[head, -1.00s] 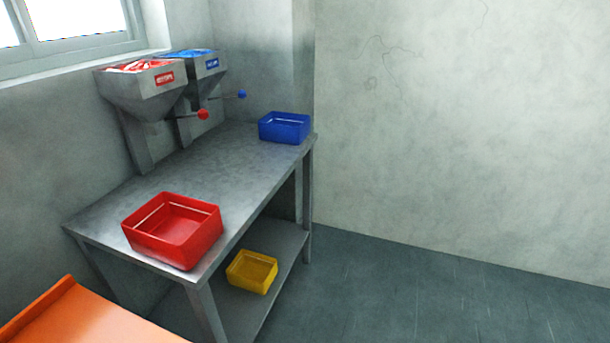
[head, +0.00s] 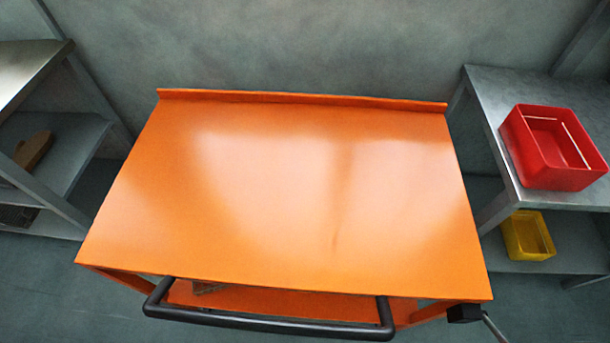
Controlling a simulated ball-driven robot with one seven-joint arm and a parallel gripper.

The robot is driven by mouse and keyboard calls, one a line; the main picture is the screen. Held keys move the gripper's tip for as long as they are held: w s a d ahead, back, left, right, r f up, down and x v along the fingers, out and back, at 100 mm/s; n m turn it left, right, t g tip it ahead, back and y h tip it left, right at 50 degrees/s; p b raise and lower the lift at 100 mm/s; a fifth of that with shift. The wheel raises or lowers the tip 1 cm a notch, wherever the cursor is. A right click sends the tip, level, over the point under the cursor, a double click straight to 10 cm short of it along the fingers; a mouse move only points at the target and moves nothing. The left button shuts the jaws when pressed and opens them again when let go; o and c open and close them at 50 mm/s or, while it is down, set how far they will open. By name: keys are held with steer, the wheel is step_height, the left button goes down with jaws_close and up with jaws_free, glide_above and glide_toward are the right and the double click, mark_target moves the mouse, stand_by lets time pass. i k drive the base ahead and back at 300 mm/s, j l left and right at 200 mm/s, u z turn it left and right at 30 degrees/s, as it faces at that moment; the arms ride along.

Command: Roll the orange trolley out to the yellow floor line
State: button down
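The orange trolley (head: 290,190) fills the middle of the head view, with a bare flat top and a raised lip along its back edge by the wall. Its black bar handle (head: 270,322) runs along the near side. Below the top, part of a lower orange shelf (head: 300,299) shows, with a small brownish thing on it, mostly hidden. A small black block with a thin grey rod (head: 466,313) is at the trolley's near right corner; I cannot tell what it is. The yellow floor line is not in view. My gripper is not in view.
A metal table (head: 485,100) stands to the right with a red bin (head: 548,160) on top and a yellow bin (head: 527,236) on its lower shelf. Another metal table (head: 25,70) with a lower shelf stands to the left. Dark floor (head: 50,285) shows at the front left.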

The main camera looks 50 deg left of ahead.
mark_target(325, 207)
steer(key=k+j+u, duration=0.1)
steer(key=u, duration=0.25)
steer(key=k+j+u, duration=0.15)
steer(key=k+u, duration=0.25)
steer(key=k+j+u, duration=0.1)
steer(key=u, duration=0.25)
steer(key=j, duration=0.1)
